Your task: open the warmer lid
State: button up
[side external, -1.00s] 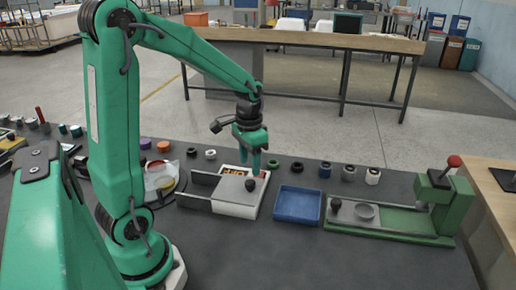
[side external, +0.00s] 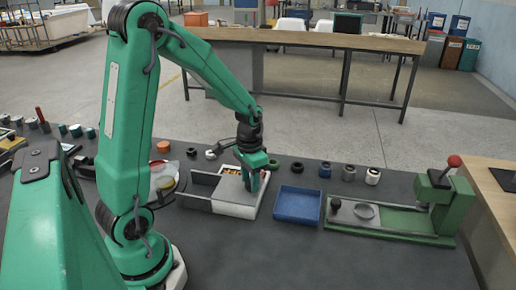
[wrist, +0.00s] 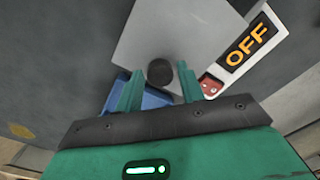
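The warmer (side external: 235,211) is a low white box on the dark bench, with a flat grey lid (side external: 229,188) over its top. In the wrist view the lid (wrist: 185,30) carries a round black knob (wrist: 160,72). My gripper (side external: 254,188) is over the lid, pointing down. In the wrist view my gripper (wrist: 159,88) is open, with the knob between its two green fingers and a visible gap on each side. The fingers hide the knob in the side view. An orange OFF sign (wrist: 247,42) is on the warmer beside the lid.
Dark grey rails (side external: 196,186) extend left from the warmer. A blue tray (side external: 297,204) stands close on its right, then a green press (side external: 440,205) with a red knob. Several small rings and cups line the back. The bench front is clear.

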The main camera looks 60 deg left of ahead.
grip_shut()
jog(key=s+a, duration=0.7)
jog(key=shift+s+a, duration=0.25)
jog(key=shift+a, duration=0.05)
jog(key=shift+o, duration=1.8)
grip_release()
jog(key=shift+r, duration=0.1)
notch_tip(320, 180, up, 8)
